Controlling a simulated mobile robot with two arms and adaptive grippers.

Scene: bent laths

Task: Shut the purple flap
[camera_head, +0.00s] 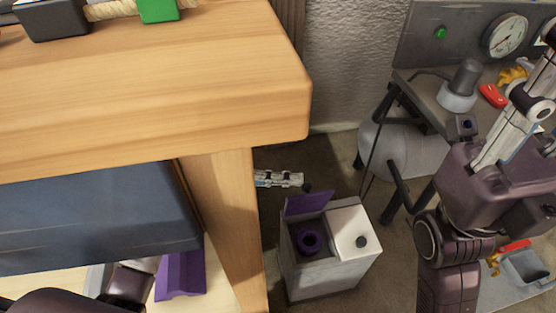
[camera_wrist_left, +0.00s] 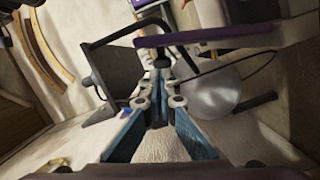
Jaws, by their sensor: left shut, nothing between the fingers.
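The purple flap (camera_head: 307,205) stands raised at the back of the left compartment of a pale grey box (camera_head: 325,275) on the floor. The compartment is open, with a dark purple ring-like object (camera_head: 308,241) inside. My left gripper (camera_head: 301,180) comes out from behind the table leg, just behind and above the flap; its fingers are together and empty. Any contact with the flap is unclear. In the left wrist view the gripper's blue fingers (camera_wrist_left: 160,65) converge, with a purple edge (camera_wrist_left: 225,38), likely the flap, to their right. My right gripper (camera_head: 520,110) is partly cut off at the right.
The box's right half has a white lid (camera_head: 349,225) with a black knob. The wooden table (camera_head: 150,90) and its leg (camera_head: 228,220) stand left of the box. A workbench with a gauge (camera_head: 505,36) and a rounded tank (camera_head: 395,150) stand at the right.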

